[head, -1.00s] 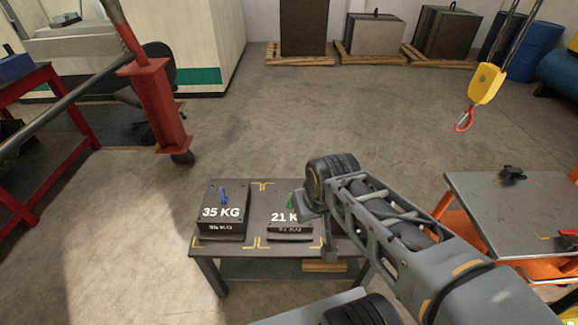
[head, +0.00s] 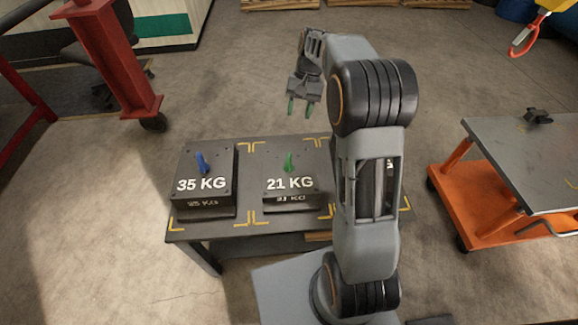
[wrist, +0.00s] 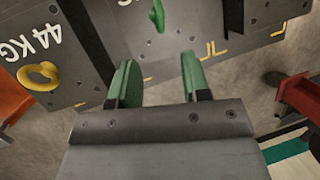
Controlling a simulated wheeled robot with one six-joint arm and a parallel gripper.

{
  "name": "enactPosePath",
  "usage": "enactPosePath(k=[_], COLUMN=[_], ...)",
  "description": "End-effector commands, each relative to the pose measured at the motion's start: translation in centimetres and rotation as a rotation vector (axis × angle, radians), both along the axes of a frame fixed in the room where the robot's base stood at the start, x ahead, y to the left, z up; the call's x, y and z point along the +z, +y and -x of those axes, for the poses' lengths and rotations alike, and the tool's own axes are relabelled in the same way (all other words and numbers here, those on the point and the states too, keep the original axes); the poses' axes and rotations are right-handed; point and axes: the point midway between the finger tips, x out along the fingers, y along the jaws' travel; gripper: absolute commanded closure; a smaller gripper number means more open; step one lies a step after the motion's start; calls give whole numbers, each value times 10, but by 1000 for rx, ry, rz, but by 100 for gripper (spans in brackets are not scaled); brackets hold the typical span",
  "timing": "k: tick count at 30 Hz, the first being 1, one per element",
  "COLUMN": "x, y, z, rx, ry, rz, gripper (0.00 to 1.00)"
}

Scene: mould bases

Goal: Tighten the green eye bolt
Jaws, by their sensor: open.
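The green eye bolt (head: 289,161) stands upright in the top of the black 21 KG block (head: 290,184) on a dark table (head: 248,187). In the wrist view the green eye bolt (wrist: 157,15) shows at the top edge, beyond the fingertips. I cannot tell whether it is fully seated. My gripper (head: 300,107) is open and empty, with green finger pads, above and behind the table's far edge. In the wrist view my gripper's fingers (wrist: 155,80) are spread apart and touch nothing.
A 35 KG block (head: 202,183) with a blue eye bolt stands left of the 21 KG block. A 44 KG block (wrist: 62,35) with a yellow eye bolt (wrist: 38,75) is mostly hidden behind my arm in the head view. An orange cart (head: 475,205) stands right; a red hook (head: 524,40) hangs upper right.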

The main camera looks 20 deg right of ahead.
Motion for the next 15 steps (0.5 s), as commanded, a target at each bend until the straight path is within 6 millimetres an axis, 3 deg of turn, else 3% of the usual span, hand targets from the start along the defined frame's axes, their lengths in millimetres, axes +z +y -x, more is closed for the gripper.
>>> enactPosePath(k=[1, 3, 9, 15], x=[-23, -36, -59, -87], y=[-3, -6, -8, 2], z=[-9, -16, -24, -16], rx=[-9, -19, -31, -30], ry=[25, 50, 88, 93], rz=[-14, -30, -52, -55], gripper=[57, 57, 57, 57])
